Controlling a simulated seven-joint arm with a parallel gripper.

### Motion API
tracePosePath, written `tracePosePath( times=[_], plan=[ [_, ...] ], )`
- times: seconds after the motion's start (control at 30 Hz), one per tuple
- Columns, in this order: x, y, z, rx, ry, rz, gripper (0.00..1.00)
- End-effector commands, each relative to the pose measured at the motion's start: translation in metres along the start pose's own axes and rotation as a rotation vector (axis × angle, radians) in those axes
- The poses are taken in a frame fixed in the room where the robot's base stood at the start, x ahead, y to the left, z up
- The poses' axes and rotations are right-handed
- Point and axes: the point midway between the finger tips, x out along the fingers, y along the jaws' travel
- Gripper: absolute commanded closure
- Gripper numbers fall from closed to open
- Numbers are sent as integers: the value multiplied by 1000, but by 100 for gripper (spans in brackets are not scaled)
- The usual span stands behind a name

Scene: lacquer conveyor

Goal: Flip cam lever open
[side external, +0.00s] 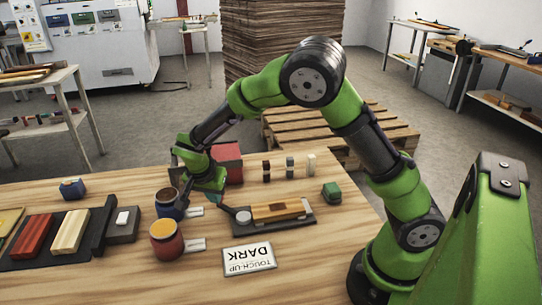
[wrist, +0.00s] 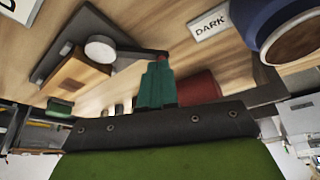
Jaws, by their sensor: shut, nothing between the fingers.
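The clamp fixture is a dark base (side external: 290,220) holding a wooden piece (side external: 278,210), with a round grey cam (side external: 243,217) at its left end. In the wrist view the cam (wrist: 100,48) has a dark lever (wrist: 140,52) reaching right, with a reddish tip (wrist: 162,58). My gripper (side external: 215,197) is low over the table at the lever's outer end. In the wrist view its teal fingers (wrist: 158,68) are together and empty, right beside the lever tip. I cannot tell whether they touch it.
A blue can (side external: 170,204) stands close left of my gripper, and a red-orange can (side external: 166,240) nearer the front. A touch-up card (side external: 248,259) lies in front of the fixture.

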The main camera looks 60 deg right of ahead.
Motion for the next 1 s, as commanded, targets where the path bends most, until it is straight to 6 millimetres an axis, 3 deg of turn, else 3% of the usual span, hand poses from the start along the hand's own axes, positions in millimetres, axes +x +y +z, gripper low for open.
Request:
tracePosePath(
  times=[0.5, 1.0],
  plan=[
    [12, 5, -26, 387, 1, 158, 100],
    [15, 10, -34, 514, 0, 209, 100]
  ],
)
